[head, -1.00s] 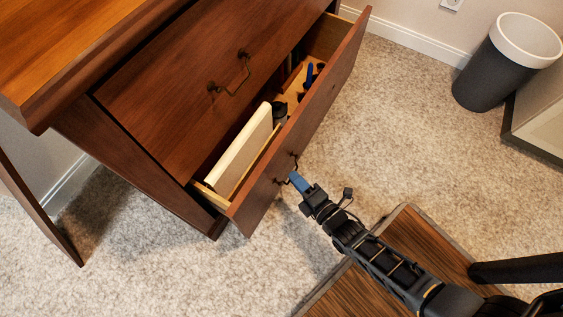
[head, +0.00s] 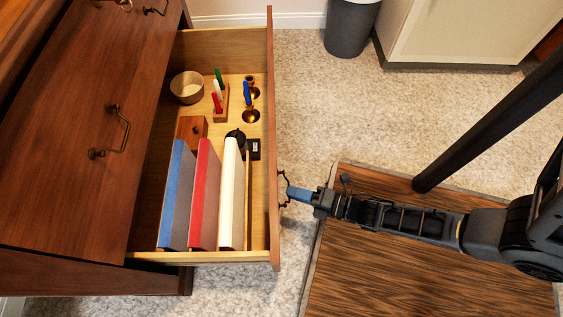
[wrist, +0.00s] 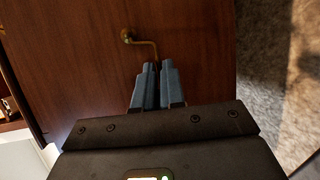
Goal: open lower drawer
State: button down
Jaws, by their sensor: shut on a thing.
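The lower drawer (head: 273,90) is pulled far out of the wooden hutch, and its inside shows in the head view. Its dark metal handle (head: 283,188) sits on the front panel. My gripper (head: 292,194) is shut on this handle, with its blue fingers at the drawer front. In the wrist view the blue fingers (wrist: 152,80) are close together over one end of the brass-coloured handle (wrist: 143,42). The fingers hide the handle's other end.
The drawer holds blue (head: 177,195), red (head: 205,195) and white (head: 231,195) upright binders or books, a round tin (head: 187,87) and pens. The upper drawer (head: 85,125) is shut. A dark bin (head: 350,28) stands at the back. Carpet (head: 320,110) beyond my arm is clear.

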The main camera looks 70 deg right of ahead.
jog(key=shift+s+d, duration=0.15)
jog(key=shift+s, duration=0.4)
jog(key=shift+s+d, duration=0.15)
jog(key=shift+s, duration=0.35)
jog(key=c, duration=1.2)
grip_release()
jog(key=s, duration=0.2)
jog(key=s+r, duration=0.1)
jog(key=s, duration=0.2)
jog(key=s+p, duration=0.1)
jog(key=s, duration=0.1)
jog(key=shift+s+a+r, duration=0.2)
jog(key=shift+s+a, duration=0.1)
